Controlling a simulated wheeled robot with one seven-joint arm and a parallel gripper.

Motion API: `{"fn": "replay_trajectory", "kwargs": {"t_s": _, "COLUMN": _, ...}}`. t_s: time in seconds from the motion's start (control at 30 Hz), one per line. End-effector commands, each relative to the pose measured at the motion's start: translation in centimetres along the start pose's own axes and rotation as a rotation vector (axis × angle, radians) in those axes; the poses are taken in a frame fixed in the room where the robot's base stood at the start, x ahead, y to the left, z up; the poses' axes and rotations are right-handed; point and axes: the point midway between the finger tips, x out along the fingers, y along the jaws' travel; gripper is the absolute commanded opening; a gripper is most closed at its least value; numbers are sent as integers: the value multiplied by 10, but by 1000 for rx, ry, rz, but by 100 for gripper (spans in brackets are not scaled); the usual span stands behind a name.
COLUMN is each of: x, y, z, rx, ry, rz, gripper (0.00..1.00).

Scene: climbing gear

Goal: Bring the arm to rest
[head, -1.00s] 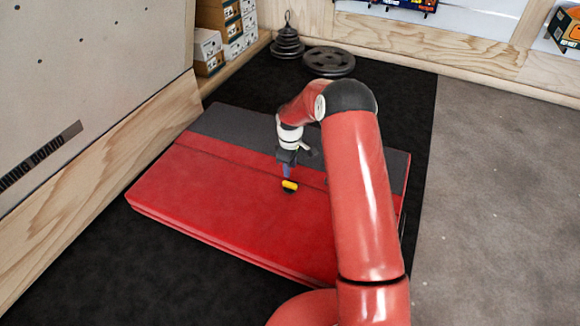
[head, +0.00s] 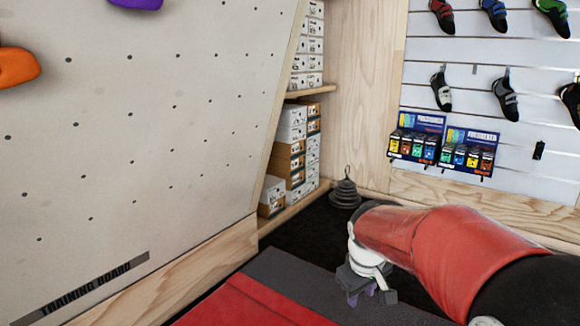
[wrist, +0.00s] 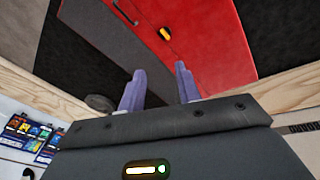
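My gripper (head: 367,298) is at the bottom of the head view, in front of the dark part of the crash mat, with my red arm reaching in from the right. In the wrist view its two purple fingers (wrist: 160,88) stand apart with nothing between them. A small yellow and black object (wrist: 165,33) lies on the red mat (wrist: 215,45), well beyond the fingertips. The mat's red and grey top (head: 250,300) shows only partly in the head view, and the yellow object is out of that frame.
A training board (head: 140,120) with holes leans at the left. Shelves of shoe boxes (head: 293,150) stand in the corner, with a stack of weights (head: 345,190) beside them. A slatted wall with climbing shoes (head: 495,15) and small packs (head: 440,150) is at the right.

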Motion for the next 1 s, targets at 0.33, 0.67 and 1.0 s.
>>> {"fn": "replay_trajectory", "kwargs": {"t_s": 0.33, "x": -128, "y": -45, "z": 105, "rx": 306, "ry": 156, "rz": 27, "gripper": 34}}
{"fn": "replay_trajectory", "kwargs": {"t_s": 0.67, "x": -154, "y": -80, "z": 163, "rx": 484, "ry": 247, "rz": -4, "gripper": 34}}
{"fn": "replay_trajectory", "kwargs": {"t_s": 1.0, "x": -152, "y": -84, "z": 163, "rx": 493, "ry": 246, "rz": -5, "gripper": 34}}
